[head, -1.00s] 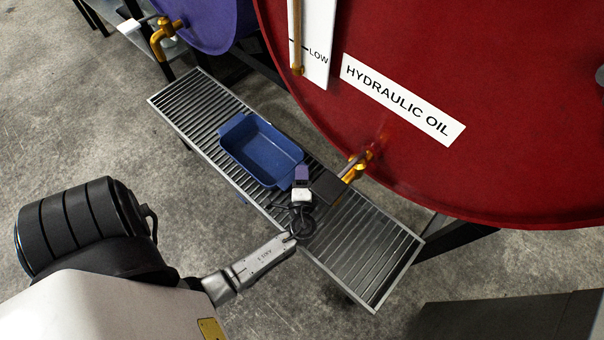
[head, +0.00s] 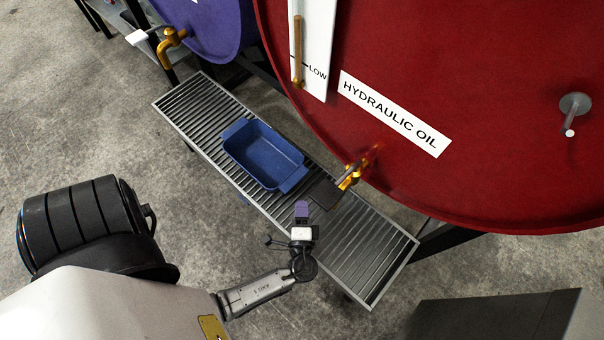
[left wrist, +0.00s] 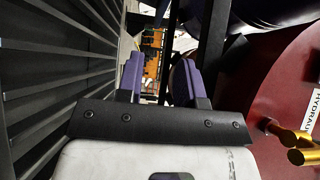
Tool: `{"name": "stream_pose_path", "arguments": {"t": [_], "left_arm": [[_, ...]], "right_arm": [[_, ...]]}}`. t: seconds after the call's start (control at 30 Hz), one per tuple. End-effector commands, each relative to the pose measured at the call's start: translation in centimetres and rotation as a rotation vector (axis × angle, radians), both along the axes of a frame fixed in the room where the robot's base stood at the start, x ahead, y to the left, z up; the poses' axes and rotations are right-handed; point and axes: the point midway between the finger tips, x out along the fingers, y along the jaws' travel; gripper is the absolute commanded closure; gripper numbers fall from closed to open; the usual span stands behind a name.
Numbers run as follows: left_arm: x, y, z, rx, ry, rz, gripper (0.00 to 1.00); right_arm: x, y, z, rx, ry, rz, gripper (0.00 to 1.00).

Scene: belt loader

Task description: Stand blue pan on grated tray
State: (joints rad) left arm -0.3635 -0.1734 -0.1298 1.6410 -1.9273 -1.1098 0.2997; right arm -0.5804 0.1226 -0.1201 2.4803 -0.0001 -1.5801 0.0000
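The blue pan (head: 263,157) sits upright on the grated tray (head: 372,262), left of the tray's middle in the head view. It is rectangular, looks empty and has a lip at each end. My left gripper (head: 302,208), with purple fingers, is over the tray just to the right of the pan and apart from it. In the left wrist view my left gripper (left wrist: 158,78) has its fingers apart with nothing between them. The pan does not show in the wrist view. My right gripper is in neither view.
A red hydraulic oil drum (head: 480,120) with a brass tap (head: 350,175) overhangs the tray's far side. A purple drum (head: 208,22) with another tap (head: 170,42) stands at upper left. A dark grey box (head: 495,315) is at lower right. The tray's right end is bare.

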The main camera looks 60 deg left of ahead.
Motion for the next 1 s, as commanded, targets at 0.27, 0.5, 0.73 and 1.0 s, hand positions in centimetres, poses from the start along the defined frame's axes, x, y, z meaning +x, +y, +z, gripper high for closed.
{"name": "stream_pose_path", "arguments": {"t": [0.27, 0.5, 0.73, 1.0], "left_arm": [[-1.6, -0.1, 0.1, -0.055, -0.008, 0.046, 0.66], [-4.8, 4.0, 0.2, -0.411, -0.023, 0.246, 0.66], [-7.3, 3.8, 0.8, -0.877, 0.047, 0.323, 0.66], [-9.2, -0.7, 4.0, -1.307, 0.218, 0.217, 0.66]], "right_arm": [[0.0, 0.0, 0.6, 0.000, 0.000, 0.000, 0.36], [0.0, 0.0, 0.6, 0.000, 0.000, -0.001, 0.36], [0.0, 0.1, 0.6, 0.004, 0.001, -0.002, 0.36], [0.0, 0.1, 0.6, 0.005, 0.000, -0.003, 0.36]]}}
